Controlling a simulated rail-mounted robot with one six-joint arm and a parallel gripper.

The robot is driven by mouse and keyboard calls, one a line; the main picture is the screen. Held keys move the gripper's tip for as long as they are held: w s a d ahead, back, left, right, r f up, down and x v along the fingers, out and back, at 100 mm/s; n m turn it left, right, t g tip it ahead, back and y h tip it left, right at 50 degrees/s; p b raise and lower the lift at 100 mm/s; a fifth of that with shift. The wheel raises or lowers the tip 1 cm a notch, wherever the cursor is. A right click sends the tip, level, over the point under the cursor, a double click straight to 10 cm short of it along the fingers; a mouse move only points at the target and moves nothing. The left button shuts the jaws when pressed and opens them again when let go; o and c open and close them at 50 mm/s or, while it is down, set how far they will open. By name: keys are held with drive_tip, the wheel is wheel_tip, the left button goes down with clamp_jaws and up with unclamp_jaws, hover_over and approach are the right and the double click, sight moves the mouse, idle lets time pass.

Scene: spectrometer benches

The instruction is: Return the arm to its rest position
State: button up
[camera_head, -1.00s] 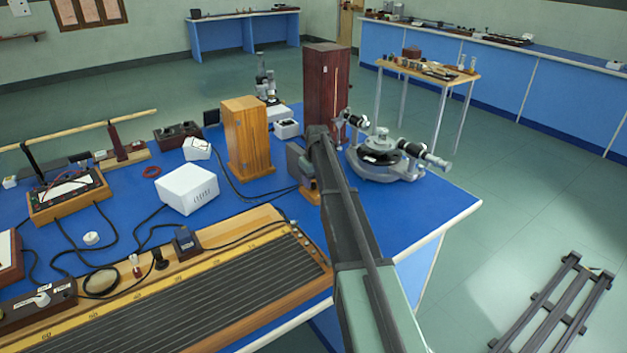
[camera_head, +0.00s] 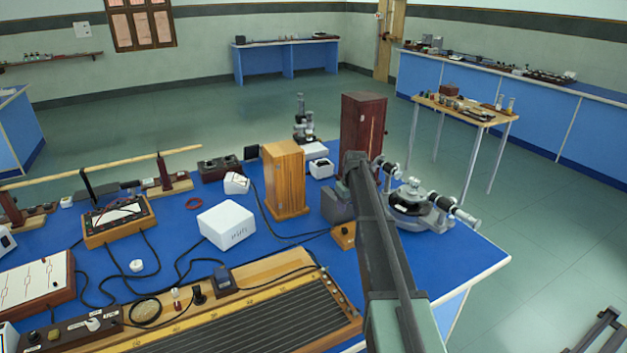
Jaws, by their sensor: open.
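My arm (camera_head: 382,245) reaches from the bottom edge up over the right part of the blue bench (camera_head: 462,268). Its far end is in front of the dark red wooden cabinet (camera_head: 362,122) and left of the spectrometer (camera_head: 410,200). My gripper's fingers cannot be made out; they are hidden beyond the arm. A dark grey block (camera_head: 337,205) shows just left of the arm, above a small wooden base (camera_head: 342,236); I cannot tell whether the two are joined. No held object is visible.
A tall light wooden box (camera_head: 285,180) and a white box (camera_head: 227,224) stand left of the arm. A long ridged board (camera_head: 270,325) lies at the front. A microscope (camera_head: 304,120) stands behind. Floor is open to the right, with a dark frame (camera_head: 600,330) at the corner.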

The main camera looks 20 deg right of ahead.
drive_tip(key=s+a, duration=0.8)
drive_tip(key=s, duration=0.3)
drive_tip(key=s+a+m+g, duration=0.1)
drive_tip(key=s+a, duration=0.7)
drive_tip(key=s, duration=0.4)
drive_tip(key=s+a, duration=0.8)
drive_tip(key=s, duration=0.4)
drive_tip(key=shift+m, duration=0.4)
